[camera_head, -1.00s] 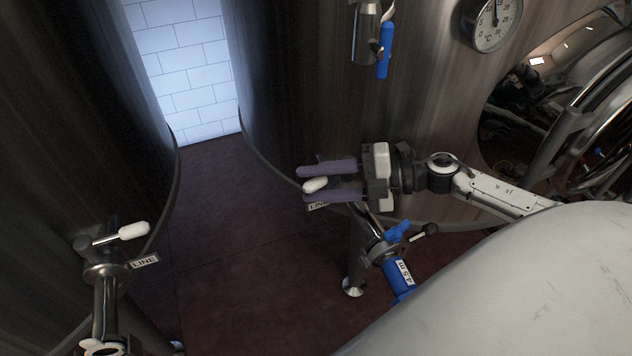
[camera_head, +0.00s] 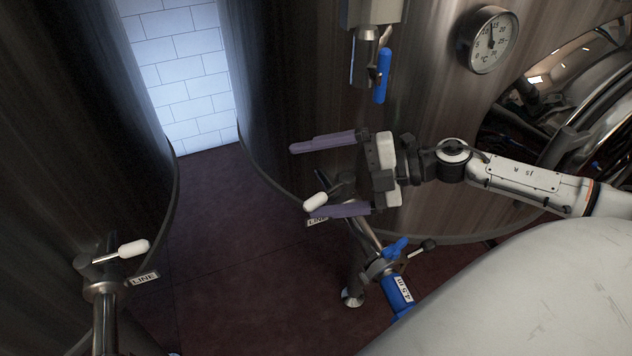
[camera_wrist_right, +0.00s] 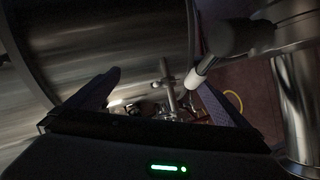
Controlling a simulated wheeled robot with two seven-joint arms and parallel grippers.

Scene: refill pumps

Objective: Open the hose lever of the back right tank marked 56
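A white-tipped lever (camera_head: 315,201), beside a label reading LINE, sits low on the right tank (camera_head: 290,110). I see no 56 marking. My right gripper (camera_head: 300,180) is open, its purple fingers wide apart. The lower finger is close to the white tip; whether they touch I cannot tell. In the right wrist view a white tip (camera_wrist_right: 194,79) shows near the right finger. My left gripper is not in view.
Another tank on the left has its own white-tipped lever (camera_head: 133,248) and LINE label. A blue-handled valve (camera_head: 382,76) and a dial thermometer (camera_head: 487,40) are on the right tank above my gripper. Dark red floor (camera_head: 230,240) lies open between the tanks.

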